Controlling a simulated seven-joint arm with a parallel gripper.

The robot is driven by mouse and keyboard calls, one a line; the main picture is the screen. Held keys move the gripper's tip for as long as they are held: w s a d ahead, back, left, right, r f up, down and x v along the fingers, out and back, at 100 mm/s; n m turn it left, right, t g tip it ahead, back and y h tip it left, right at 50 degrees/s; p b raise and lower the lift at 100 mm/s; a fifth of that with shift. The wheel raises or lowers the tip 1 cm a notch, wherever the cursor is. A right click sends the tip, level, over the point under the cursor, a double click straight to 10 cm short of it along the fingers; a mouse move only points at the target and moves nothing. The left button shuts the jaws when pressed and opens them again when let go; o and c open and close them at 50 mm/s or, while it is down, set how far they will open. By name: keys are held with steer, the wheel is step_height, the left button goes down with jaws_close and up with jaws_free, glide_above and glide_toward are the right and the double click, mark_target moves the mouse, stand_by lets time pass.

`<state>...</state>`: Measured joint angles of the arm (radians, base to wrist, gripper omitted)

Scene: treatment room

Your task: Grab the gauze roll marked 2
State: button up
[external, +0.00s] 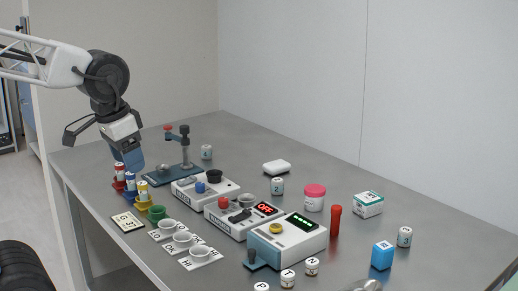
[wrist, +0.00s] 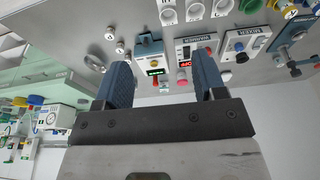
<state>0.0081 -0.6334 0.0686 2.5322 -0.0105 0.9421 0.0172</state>
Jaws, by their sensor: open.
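Small white rolls with dark markings stand on the grey table. The markings are too small to tell surely which reads 2. My gripper (external: 128,160) is open and empty above the table's left end, far from the front cylinders. In the wrist view my gripper (wrist: 164,78) shows two blue fingers spread apart.
Below my gripper are colored cups with vials (external: 130,185). Devices with buttons and displays (external: 290,241) fill the middle. White cups (external: 182,240) sit along the front. A pink-lidded jar (external: 314,198), red cylinder (external: 335,220) and blue box (external: 382,255) stand right.

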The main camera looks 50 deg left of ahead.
steer(key=shift+o, duration=0.6)
